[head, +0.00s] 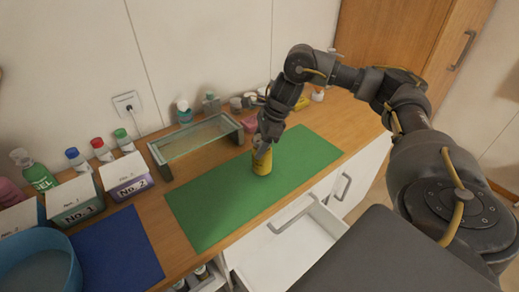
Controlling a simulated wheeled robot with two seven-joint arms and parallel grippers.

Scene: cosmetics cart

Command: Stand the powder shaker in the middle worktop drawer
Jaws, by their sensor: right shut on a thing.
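The powder shaker looks to be the yellow can (262,162) upright at the green mat, near the mat's back edge. My right gripper (263,143) is shut on its top from above. The gripper covers the top of the can, and I cannot tell whether its base touches the mat. An open white drawer (285,252) under the worktop stands out in front of the green mat; its visible floor looks empty. My left gripper is out of view.
The green mat (215,208) is otherwise clear. A glass-topped stand (195,139), labelled boxes (126,178), a blue mat (117,250) and a blue bowl (38,268) lie left. Small bottles and jars (210,103) line the wall. A closed cabinet door (347,184) is right of the drawer.

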